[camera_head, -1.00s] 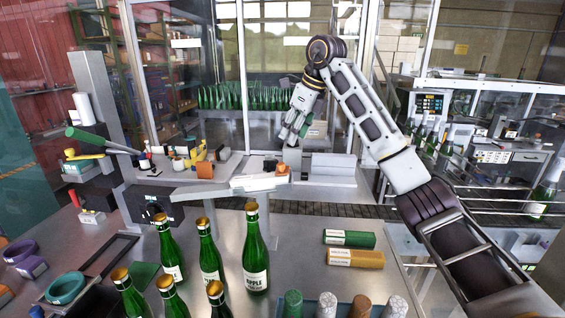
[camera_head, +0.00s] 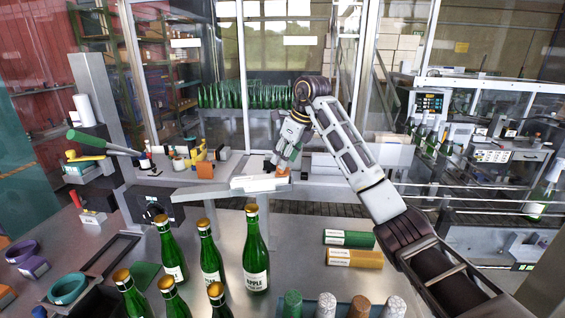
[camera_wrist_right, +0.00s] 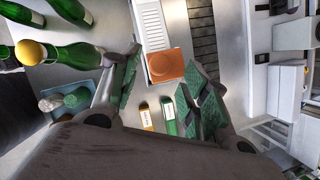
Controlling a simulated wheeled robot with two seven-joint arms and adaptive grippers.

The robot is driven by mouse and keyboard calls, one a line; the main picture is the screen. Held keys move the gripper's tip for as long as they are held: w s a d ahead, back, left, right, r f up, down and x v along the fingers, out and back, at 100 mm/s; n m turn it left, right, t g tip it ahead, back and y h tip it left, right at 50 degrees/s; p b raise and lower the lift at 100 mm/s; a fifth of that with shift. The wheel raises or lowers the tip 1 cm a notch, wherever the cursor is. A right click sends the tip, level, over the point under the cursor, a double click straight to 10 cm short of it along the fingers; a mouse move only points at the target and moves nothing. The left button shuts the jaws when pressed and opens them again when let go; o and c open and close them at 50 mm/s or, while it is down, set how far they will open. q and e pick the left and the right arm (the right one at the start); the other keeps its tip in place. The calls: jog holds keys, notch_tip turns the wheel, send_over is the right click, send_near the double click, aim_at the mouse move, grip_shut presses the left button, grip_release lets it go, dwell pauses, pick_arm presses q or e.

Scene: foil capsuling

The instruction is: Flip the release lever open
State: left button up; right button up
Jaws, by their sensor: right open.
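I cannot tell for certain which part is the release lever. A long green-handled lever (camera_head: 88,139) with a yellow clamp stands at the left, far from my right gripper. My right gripper (camera_head: 279,168) is open and empty, fingers down, over the right end of a white slotted bar. An orange block (camera_wrist_right: 166,66) with a round raised top sits at that end. In the wrist view it shows beyond and between the green-padded fingers, and I see no contact. In the head view the gripper partly hides it. My left gripper is out of view.
Several green bottles with gold tops (camera_head: 208,258) stand on the front table. Green (camera_head: 348,238) and yellow (camera_head: 354,258) boxes lie right of them. A blue tray of capsule stacks (camera_head: 326,306) is at the front edge. A black ring device (camera_head: 157,208) stands left.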

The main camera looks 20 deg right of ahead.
jog(key=shift+p+x, duration=0.3)
jog(key=shift+x, duration=1.25)
jog(key=shift+c, duration=0.3)
grip_shut()
